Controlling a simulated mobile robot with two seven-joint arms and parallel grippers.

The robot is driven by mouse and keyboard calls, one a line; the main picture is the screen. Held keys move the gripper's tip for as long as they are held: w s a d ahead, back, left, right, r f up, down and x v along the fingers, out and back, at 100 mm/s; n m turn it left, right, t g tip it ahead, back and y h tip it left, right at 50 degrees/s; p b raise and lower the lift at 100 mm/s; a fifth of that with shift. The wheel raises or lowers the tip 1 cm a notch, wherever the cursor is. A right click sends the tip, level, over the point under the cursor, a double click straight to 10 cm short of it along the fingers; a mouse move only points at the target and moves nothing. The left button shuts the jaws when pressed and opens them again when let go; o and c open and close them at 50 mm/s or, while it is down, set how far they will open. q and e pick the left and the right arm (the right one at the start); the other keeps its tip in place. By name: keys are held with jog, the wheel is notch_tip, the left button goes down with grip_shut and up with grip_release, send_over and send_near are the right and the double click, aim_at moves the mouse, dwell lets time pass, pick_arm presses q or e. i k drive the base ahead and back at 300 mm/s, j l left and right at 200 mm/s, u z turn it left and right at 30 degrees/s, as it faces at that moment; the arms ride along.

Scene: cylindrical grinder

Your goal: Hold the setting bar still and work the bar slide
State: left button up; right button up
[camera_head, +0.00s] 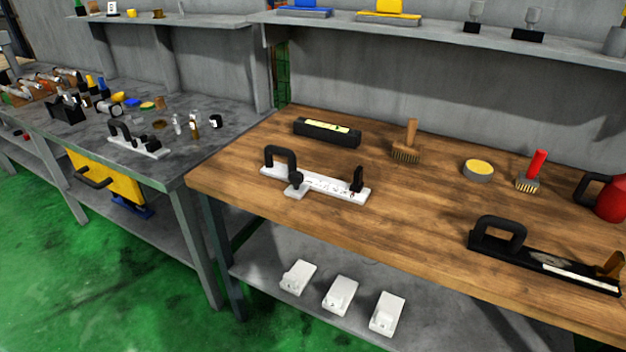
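A white bar (325,183) with markings lies flat on the wooden bench, left of its middle; it looks like the setting bar. A black arched handle (280,156) stands at its left end and a black upright post (358,179) near its right end. A small black knob (296,179) on a white piece that juts out at the front edge may be the bar slide. A similar black bar (530,259) with an arched handle and a brass-coloured end piece lies at the right. Neither of my grippers is in view.
On the wooden bench (400,228) stand a black box-shaped level (327,132), two brushes (406,142), a round yellow-topped tin (478,169) and a red can (609,198). Several white blocks (340,294) lie on the shelf below. A grey bench (190,105) at left holds many small tools. The bench front is clear.

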aim_at(356, 186)
jog(key=i+j+z, duration=0.55)
jog(key=j, duration=0.35)
jog(key=i+j+z, duration=0.35)
jog(key=j, duration=0.4)
